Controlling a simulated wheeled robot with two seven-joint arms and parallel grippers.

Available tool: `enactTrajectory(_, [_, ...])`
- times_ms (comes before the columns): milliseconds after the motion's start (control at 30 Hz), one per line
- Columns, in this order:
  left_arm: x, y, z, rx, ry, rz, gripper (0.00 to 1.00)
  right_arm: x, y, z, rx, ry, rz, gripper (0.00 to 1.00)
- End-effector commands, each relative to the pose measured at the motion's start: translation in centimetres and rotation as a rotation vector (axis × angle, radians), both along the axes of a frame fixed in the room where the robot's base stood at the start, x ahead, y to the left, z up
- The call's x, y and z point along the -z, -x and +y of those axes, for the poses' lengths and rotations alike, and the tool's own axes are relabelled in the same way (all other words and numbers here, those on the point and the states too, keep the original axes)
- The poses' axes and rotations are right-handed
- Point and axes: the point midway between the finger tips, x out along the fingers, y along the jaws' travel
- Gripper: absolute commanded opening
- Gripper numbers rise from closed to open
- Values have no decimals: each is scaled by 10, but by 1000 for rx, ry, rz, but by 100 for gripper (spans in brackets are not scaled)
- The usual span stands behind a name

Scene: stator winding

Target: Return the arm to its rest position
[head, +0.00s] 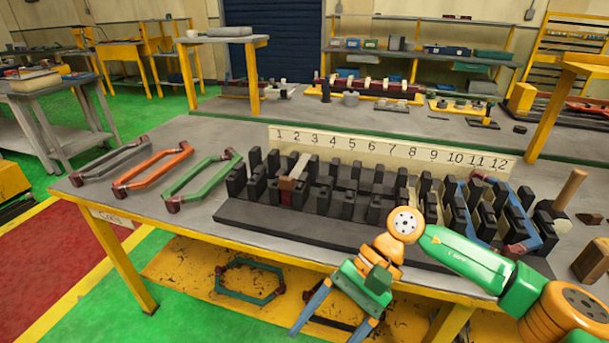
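My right arm comes in from the right edge, in front of the table. Its gripper (328,335) points downward past the table's front edge, fingers spread apart with nothing between them. My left gripper is not in view. The black slotted stator (290,228) stands on the table before a board (390,146) numbered 1 to 12. A blue coil (543,229) sits among the blocks at the right end. A pale strip with a brown block (288,184) lies in a slot near numbers 2 and 3.
Grey (108,161), orange (150,171) and green (200,180) coils lie on the table's left. A wooden-handled tool (570,188) and a brown block (591,260) are at the right. Another coil lies on the yellow lower shelf (195,277).

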Motion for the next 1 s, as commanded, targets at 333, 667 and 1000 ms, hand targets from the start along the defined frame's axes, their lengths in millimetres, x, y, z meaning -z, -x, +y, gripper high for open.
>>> enactTrajectory(333, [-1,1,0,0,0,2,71,31,-136,56,1230,-530,1397,76])
enactTrajectory(667, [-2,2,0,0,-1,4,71,314,-74,-102,-1455,594,-1901,76])
enactTrajectory(1000, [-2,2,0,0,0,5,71,442,193,-163,-801,481,-961,76])
